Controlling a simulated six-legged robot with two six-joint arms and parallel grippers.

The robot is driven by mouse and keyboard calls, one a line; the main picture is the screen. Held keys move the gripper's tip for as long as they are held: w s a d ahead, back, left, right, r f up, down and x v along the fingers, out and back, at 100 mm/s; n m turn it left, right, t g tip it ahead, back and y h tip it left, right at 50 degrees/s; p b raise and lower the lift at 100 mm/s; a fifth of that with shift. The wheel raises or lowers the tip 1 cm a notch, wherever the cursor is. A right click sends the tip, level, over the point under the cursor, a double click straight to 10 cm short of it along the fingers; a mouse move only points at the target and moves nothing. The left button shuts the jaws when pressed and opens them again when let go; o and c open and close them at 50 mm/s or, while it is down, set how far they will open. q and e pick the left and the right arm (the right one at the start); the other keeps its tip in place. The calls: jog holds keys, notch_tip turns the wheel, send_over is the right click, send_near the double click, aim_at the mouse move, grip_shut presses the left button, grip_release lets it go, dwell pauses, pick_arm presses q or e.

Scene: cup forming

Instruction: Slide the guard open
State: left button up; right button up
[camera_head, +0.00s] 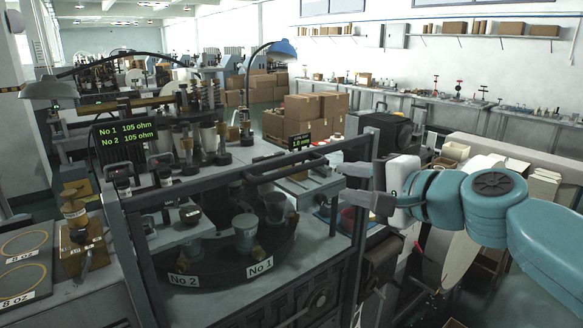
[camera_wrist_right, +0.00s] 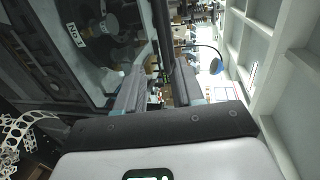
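The guard (camera_head: 361,225) is a dark-framed panel across the front of the forming machine. Its sloping top rail and right upright show in the head view. A dark handle bar (camera_head: 283,169) is near the top right. Behind the guard are metal cups on a dark round table with labels No 1 and No 2. My right gripper (camera_head: 343,183) is at the guard's upper right, its two fingers apart. In the right wrist view a dark bar (camera_wrist_right: 161,35) runs between the separated fingers (camera_wrist_right: 160,88); I cannot tell whether they touch it. My left gripper is out of view.
A blue lamp (camera_head: 281,50) and cardboard boxes (camera_head: 315,108) stand behind the machine. A black display (camera_head: 124,133) reads 105 ohm twice. A workbench runs along the back wall at right.

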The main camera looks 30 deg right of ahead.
aim_at(300, 170)
jog(key=x, duration=0.5)
jog(key=p+x, duration=0.1)
jog(key=x, duration=0.4)
jog(key=p+x, duration=0.1)
jog(key=x, duration=0.4)
jog(key=shift+w+d, duration=0.3)
jog(key=shift+d, duration=0.25)
jog(key=shift+a, duration=0.1)
grip_shut()
